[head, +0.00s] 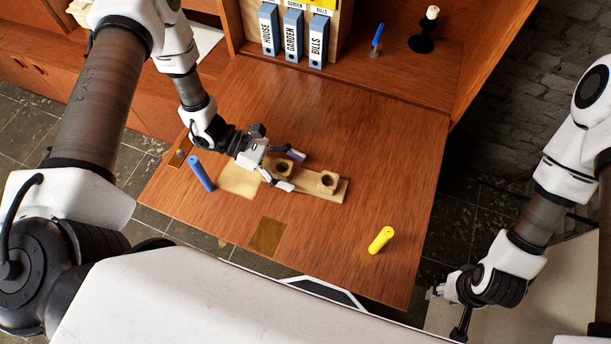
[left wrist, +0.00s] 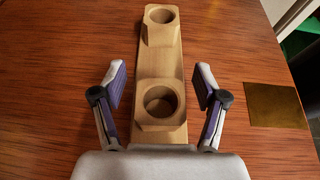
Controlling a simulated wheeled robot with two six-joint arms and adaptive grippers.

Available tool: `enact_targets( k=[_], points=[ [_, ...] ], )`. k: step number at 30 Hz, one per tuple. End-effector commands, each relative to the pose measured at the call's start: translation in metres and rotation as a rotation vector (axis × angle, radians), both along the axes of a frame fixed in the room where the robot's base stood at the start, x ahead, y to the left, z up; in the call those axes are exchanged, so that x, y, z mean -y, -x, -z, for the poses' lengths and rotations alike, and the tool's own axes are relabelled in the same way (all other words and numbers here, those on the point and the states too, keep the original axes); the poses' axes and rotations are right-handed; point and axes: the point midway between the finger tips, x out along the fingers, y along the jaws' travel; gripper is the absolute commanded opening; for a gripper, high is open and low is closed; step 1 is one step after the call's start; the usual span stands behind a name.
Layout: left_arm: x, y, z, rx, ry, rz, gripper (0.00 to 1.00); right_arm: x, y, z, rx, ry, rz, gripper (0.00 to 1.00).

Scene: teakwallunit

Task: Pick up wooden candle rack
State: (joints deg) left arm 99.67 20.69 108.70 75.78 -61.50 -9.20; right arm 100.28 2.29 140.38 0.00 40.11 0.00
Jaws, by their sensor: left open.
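The wooden candle rack (head: 307,187) lies on the desk board, a pale plank with two round-holed cups. It also shows in the left wrist view (left wrist: 162,62), running away from the gripper. My left gripper (head: 290,170) is open at the rack's left end. In the left wrist view its fingers (left wrist: 160,90) stand on either side of the nearer cup, with visible gaps and nothing held. The plank's near end is hidden behind the gripper body. My right gripper (head: 460,312) is at the lower right, away from the rack; its fingers are unclear.
A blue candle (head: 201,173) is left of the rack and a yellow candle (head: 381,240) to its right. A pale square (head: 240,181) and dark gold square (head: 267,236) lie flat. Binders (head: 293,37) and a black candle holder (head: 422,42) stand behind. The board's right side is mostly clear.

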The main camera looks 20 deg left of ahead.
Motion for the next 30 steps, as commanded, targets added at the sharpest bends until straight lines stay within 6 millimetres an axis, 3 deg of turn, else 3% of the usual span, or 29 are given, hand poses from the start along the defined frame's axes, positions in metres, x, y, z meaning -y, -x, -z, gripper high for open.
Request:
enact_targets(
  k=[6,12,23,26,30],
  points=[
    [0.001,0.0,0.001,0.001,0.0,-0.002,0.69,0.0,0.0,0.0,0.0,0.0,0.0,0.4],
    [0.001,0.0,0.001,0.0,0.0,-0.001,0.0,0.0,0.0,0.0,0.0,0.0,0.0,0.4],
    [0.001,0.0,-0.002,0.001,0.0,-0.002,0.0,0.0,0.0,0.0,0.0,0.0,0.0,0.4],
    [0.001,-0.001,-0.012,0.001,0.0,-0.003,0.0,0.0,0.0,0.001,0.0,0.0,0.0,0.4],
    [0.001,-0.002,-0.041,0.004,0.003,-0.003,0.0,0.0,0.0,0.001,0.0,0.0,0.0,0.4]
  ],
)
